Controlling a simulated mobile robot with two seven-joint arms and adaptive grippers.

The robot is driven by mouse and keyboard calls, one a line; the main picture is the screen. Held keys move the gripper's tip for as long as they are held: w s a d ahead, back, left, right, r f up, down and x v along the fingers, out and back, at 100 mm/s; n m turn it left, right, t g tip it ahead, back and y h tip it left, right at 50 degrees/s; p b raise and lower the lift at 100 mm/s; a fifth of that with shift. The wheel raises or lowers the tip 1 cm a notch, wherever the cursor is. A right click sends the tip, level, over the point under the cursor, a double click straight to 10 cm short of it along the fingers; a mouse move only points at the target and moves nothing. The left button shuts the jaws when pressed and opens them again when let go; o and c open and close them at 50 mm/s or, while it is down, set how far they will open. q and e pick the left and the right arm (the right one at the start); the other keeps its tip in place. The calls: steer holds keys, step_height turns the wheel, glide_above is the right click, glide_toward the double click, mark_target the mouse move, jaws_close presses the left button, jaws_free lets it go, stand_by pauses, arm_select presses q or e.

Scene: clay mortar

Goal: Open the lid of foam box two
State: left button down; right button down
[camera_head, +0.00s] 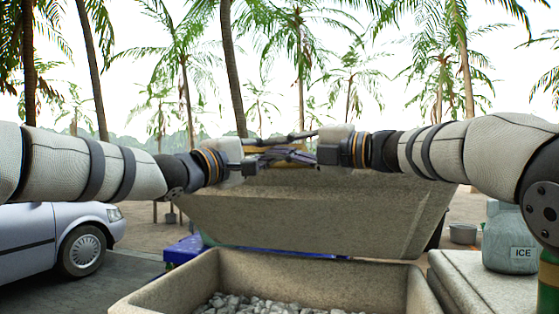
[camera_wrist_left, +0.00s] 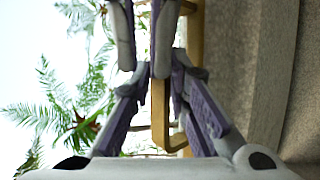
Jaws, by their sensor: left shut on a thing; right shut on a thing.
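The foam box (camera_head: 310,278) stands open in the lower middle of the head view, with grey-white lumps (camera_head: 262,305) inside. Its speckled beige lid (camera_head: 310,215) is raised and tilted above the back of the box. A yellow-tan handle (camera_head: 290,148) shows at the lid's top edge. My left gripper (camera_head: 268,161) and right gripper (camera_head: 300,150) meet at this handle, both shut on it; their fingers partly hide it. In the left wrist view, my left gripper's purple-grey fingers (camera_wrist_left: 146,40) are at the handle (camera_wrist_left: 158,110), beside the lid (camera_wrist_left: 248,80).
Another pale box with its top closed (camera_head: 480,285) stands at the right. An ice bag (camera_head: 510,240) sits on it. A blue object (camera_head: 184,250) lies behind the open box. A silver car (camera_head: 55,240) is at the left.

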arm_select(q)
steer(key=shift+w+d+f, duration=0.15)
steer(key=shift+w+f, duration=0.05)
steer(key=shift+f, duration=0.85)
arm_select(e)
steer(key=shift+w+d+r, duration=0.2)
steer(key=shift+d+r, duration=0.05)
steer(key=shift+r, duration=0.05)
arm_select(q)
steer(key=c, duration=1.8)
jaws_free()
steer(key=shift+o, duration=1.3)
steer(key=shift+a, duration=0.2)
steer(key=shift+w, duration=0.15)
arm_select(e)
steer(key=shift+w+a+f, duration=0.1)
steer(key=shift+a+f, duration=0.1)
steer(key=shift+f, duration=0.05)
arm_select(q)
steer(key=shift+r, duration=0.25)
arm_select(e)
steer(key=shift+f, duration=0.15)
